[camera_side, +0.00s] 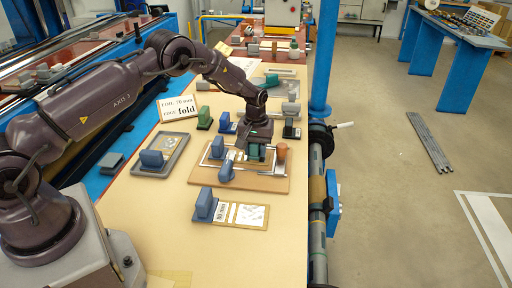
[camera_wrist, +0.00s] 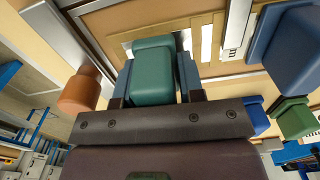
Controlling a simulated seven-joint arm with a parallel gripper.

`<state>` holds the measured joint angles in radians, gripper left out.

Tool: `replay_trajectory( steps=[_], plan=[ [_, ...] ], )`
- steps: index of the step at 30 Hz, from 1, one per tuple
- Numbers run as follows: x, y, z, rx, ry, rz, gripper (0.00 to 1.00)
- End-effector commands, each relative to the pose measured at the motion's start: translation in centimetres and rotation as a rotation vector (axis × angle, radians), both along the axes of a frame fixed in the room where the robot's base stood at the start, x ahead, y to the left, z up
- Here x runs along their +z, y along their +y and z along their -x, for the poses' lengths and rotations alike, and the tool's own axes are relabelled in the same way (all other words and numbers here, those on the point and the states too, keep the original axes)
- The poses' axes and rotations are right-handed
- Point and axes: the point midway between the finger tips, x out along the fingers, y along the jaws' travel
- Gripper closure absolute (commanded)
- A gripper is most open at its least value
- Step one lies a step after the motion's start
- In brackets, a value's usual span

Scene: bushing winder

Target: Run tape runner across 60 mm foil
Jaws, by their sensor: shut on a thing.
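My gripper (camera_side: 256,143) is over the right part of a tan board (camera_side: 202,179) on the bench. It is shut on a teal block (camera_wrist: 153,68), perhaps the tape runner, seen between the fingers in the wrist view. In the side view the teal block (camera_side: 257,153) is low over the board's metal-edged frame; whether it touches the surface is hard to tell. Pale strips (camera_wrist: 207,42), possibly foil, lie beyond it in the wrist view. Two blue blocks (camera_side: 217,149) (camera_side: 226,171) stand on the board's left and front parts.
An orange-brown cylinder (camera_side: 282,151) stands close right of my gripper. A sign (camera_side: 178,107) reads "FOIL 70 mm, EDGE fold". A grey tray (camera_side: 174,165) with a blue block is at left. A card with a blue block (camera_side: 205,203) lies in front.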

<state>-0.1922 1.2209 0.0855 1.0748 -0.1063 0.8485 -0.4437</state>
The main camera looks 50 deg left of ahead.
Motion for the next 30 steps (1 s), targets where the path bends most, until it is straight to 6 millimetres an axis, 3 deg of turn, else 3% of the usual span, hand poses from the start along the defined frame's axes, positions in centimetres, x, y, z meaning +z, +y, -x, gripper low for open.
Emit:
replay_trajectory(
  steps=[9,12,30],
  plan=[
    [0.3,-1.7,1.7,0.000,0.001,0.001,0.87],
    [2.6,-1.7,1.7,0.000,-0.001,0.001,0.87],
    [7.7,-1.7,1.7,-0.001,0.000,0.000,0.87]
  ],
)
